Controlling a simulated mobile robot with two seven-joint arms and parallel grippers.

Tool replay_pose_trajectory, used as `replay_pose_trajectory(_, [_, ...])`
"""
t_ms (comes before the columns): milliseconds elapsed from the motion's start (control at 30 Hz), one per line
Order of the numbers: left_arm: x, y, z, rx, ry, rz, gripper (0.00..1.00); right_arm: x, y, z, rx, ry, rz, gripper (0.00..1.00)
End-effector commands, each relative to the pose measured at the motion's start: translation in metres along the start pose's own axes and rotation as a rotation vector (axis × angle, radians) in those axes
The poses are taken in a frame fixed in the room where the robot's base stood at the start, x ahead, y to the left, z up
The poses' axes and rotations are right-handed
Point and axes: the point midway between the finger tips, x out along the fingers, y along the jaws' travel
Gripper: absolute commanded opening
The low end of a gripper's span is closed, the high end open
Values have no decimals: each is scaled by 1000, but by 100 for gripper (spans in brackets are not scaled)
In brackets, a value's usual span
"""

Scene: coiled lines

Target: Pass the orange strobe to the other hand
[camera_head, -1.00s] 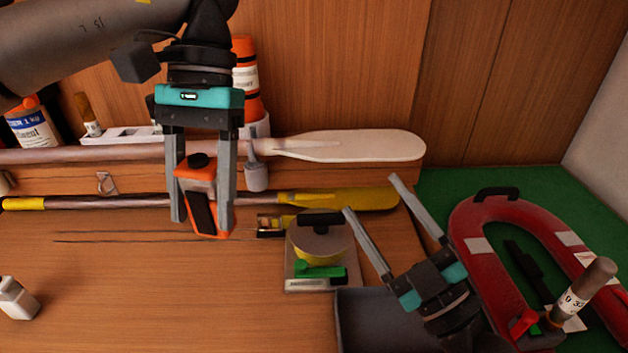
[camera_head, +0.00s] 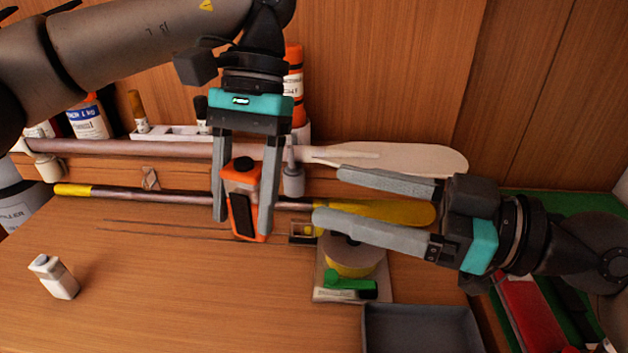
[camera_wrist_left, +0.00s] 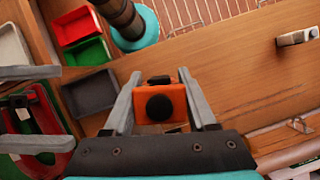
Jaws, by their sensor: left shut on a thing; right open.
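The orange strobe (camera_head: 243,199), with a black knob on top and a dark face panel, is held between the fingers of my left gripper (camera_head: 243,226). It hangs upright above the wooden bench. In the left wrist view the strobe (camera_wrist_left: 160,103) sits between the two grey fingers, its black knob facing the camera. My right gripper (camera_head: 328,197) is open and empty, to the right of the strobe. Its fingers point left toward the strobe, with a gap between. Its fingers also show at the left edge of the left wrist view (camera_wrist_left: 30,109).
A white paddle (camera_head: 400,158) and a yellow paddle (camera_head: 390,212) lie along the back. A yellow spool (camera_head: 350,262) with a green-handled item is below my right gripper. A grey tray (camera_head: 420,310) is at the front right.

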Motion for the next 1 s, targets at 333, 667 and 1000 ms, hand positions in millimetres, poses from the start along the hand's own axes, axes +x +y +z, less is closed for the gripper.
replay_pose_trajectory(333, [0,0,0,0,0,0,0,26,0,-1,-2,5,-1,78])
replay_pose_trajectory(667, [0,0,0,0,0,0,0,74,1,-1,1,6,1,78])
replay_pose_trajectory(1000, [0,0,0,0,0,0,0,112,1,0,0,3,2,78])
